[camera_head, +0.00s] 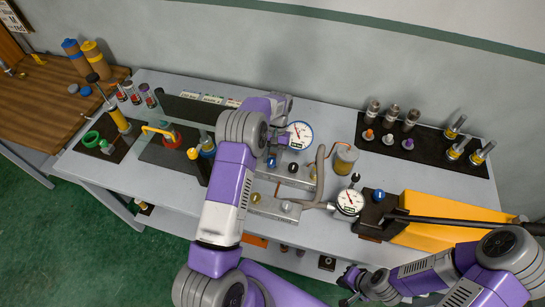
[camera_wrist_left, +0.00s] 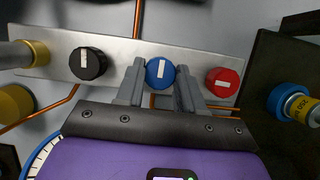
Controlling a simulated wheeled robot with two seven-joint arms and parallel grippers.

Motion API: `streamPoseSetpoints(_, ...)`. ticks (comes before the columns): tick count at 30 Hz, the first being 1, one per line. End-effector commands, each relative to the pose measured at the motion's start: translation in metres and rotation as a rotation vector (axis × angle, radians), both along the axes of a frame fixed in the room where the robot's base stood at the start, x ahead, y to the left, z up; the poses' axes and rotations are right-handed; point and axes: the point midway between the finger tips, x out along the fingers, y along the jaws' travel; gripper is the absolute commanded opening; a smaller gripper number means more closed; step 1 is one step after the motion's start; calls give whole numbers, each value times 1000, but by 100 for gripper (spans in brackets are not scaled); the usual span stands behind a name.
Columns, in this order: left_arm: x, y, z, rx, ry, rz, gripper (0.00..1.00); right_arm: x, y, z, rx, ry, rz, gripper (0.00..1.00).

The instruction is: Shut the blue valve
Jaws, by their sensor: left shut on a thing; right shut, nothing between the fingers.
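The blue valve (camera_wrist_left: 160,73) is a round knob with a white bar on its face. It sits between a black knob (camera_wrist_left: 88,63) and a red knob (camera_wrist_left: 222,81) on a metal plate (camera_wrist_left: 125,52) in the left wrist view. Its white bar points across the plate's length. My left gripper (camera_wrist_left: 160,84) is shut on the blue valve, one finger on each side. In the head view my left gripper (camera_head: 275,148) reaches down to the plate, and my arm hides the red knob. My right gripper (camera_head: 350,279) is shut and empty below the table's front edge.
White gauges (camera_head: 300,135) and (camera_head: 349,202) stand close to the plate. A second plate (camera_head: 272,206) lies in front. Cylinders stand on dark mats at both sides.

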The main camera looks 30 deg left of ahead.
Motion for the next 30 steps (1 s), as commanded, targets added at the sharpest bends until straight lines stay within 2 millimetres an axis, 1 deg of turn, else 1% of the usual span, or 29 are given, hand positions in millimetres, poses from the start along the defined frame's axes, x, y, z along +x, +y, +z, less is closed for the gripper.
streamPoseSetpoints(3,1,1,2,1,-5,-2,7,0,0,0,0,0,0,0)
streamPoseSetpoints(4,1,1,2,2,-5,-1,40,0,0,0,0,0,0,0)
streamPoseSetpoints(8,1,1,1,0,-4,-1,60,0,0,0,0,0,0,0)
streamPoseSetpoints(9,1,0,1,0,-4,-1,63,0,0,0,0,0,0,0)
streamPoseSetpoints(16,0,0,1,0,-2,0,63,0,0,0,0,0,0,0)
streamPoseSetpoints(19,3,1,5,1,-4,0,63,0,0,0,0,0,0,0)
streamPoseSetpoints(22,8,2,17,2,-7,0,63,0,0,-1,0,0,0,0)
streamPoseSetpoints(27,19,4,45,2,-8,0,63,0,0,-1,0,0,0,0)
streamPoseSetpoints(30,24,5,57,1,-5,0,63,0,0,-1,0,0,0,0)
